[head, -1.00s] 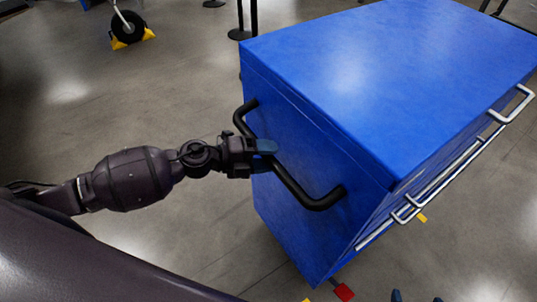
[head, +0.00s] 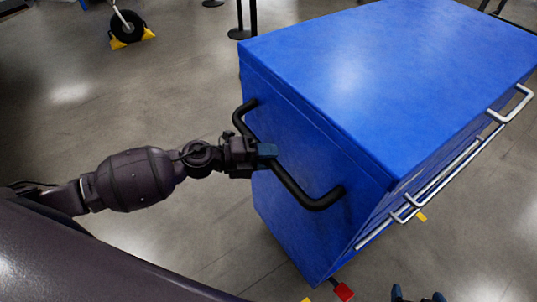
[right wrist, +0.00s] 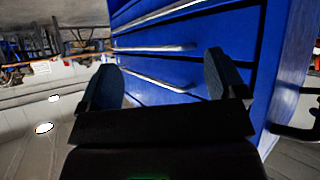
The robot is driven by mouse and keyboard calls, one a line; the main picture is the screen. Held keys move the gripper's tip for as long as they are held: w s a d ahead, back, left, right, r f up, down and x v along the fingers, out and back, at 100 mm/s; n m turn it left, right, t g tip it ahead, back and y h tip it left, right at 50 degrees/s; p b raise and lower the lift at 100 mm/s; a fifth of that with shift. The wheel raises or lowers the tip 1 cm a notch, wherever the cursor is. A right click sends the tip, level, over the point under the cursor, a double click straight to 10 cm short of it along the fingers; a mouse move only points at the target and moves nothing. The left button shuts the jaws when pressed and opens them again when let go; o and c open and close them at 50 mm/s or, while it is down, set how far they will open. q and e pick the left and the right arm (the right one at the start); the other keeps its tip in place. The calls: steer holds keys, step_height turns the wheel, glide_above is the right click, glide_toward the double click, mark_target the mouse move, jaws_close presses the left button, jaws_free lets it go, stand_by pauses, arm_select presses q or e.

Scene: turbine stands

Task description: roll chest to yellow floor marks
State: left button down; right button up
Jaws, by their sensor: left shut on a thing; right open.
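The blue chest (head: 390,75) stands at the right of the head view, its lid top and handle end facing me. A black bar handle (head: 310,197) is on its near end. My left gripper (head: 266,151) is shut on this handle. My right gripper (head: 418,297) shows only its fingertips at the bottom edge of the head view; it is open and empty. In the right wrist view its fingers (right wrist: 166,80) are spread before the chest's drawer fronts (right wrist: 190,55). A small yellow floor mark (head: 421,217) lies beside the chest's drawer side; another yellow patch (head: 306,300) is at the bottom edge.
A red piece (head: 344,291) shows at the chest's lower near corner. A wheel (head: 127,27) with yellow chocks (head: 147,35) stands at the upper left. A black post (head: 240,33) stands behind the chest.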

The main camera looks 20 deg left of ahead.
arm_select(q)
steer(key=shift+s+a, duration=0.65)
steer(key=shift+s, duration=0.15)
steer(key=c, duration=0.9)
jaws_free()
steer(key=shift+w+d, duration=0.15)
steer(key=shift+w, duration=0.1)
steer(key=shift+s, duration=0.1)
steer(key=v, duration=1)
steer(key=shift+s+a+r, duration=0.1)
steer(key=shift+s+a, duration=0.1)
steer(key=shift+a, duration=0.15)
